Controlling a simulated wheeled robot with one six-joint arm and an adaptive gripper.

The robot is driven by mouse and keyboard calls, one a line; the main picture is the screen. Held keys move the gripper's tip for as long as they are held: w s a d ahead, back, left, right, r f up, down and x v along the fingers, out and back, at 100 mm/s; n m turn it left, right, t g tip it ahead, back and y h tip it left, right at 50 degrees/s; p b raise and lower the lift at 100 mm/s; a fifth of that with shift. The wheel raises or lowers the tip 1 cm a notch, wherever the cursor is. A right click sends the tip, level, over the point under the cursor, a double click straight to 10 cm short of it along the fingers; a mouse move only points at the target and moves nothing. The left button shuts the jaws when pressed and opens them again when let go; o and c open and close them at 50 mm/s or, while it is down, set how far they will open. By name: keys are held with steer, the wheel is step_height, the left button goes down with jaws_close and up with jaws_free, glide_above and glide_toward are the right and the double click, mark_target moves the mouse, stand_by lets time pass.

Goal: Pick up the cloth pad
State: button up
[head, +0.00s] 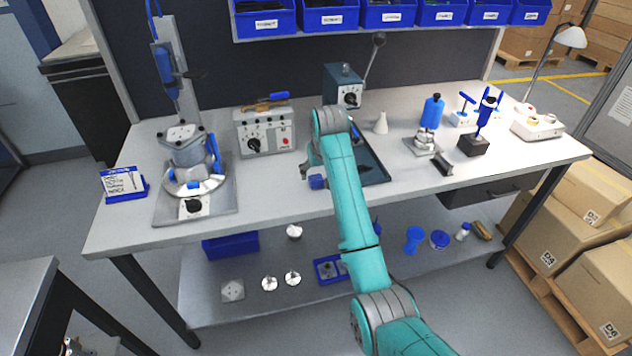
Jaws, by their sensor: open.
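My teal arm reaches up over the middle of the workbench. My gripper (306,173) is at its end, above the bench's front part, small in view and partly hidden by my arm. It is open. A small blue piece (317,182) shows just right of and below the gripper, close to the arm. I cannot tell whether it is the cloth pad or whether the gripper touches it. No other thing is clearly a cloth pad.
A dark tray (374,172) lies partly behind my arm. A grey control box (265,131) and a clamping fixture (187,163) stand left. A lever press (345,88) stands behind; a blue bottle (432,112) stands right. The lower shelf (205,308) holds several small parts.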

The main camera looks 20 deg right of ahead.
mark_target(317, 178)
steer(key=x, duration=0.5)
steer(key=shift+w+r, duration=0.1)
steer(key=c, duration=1.1)
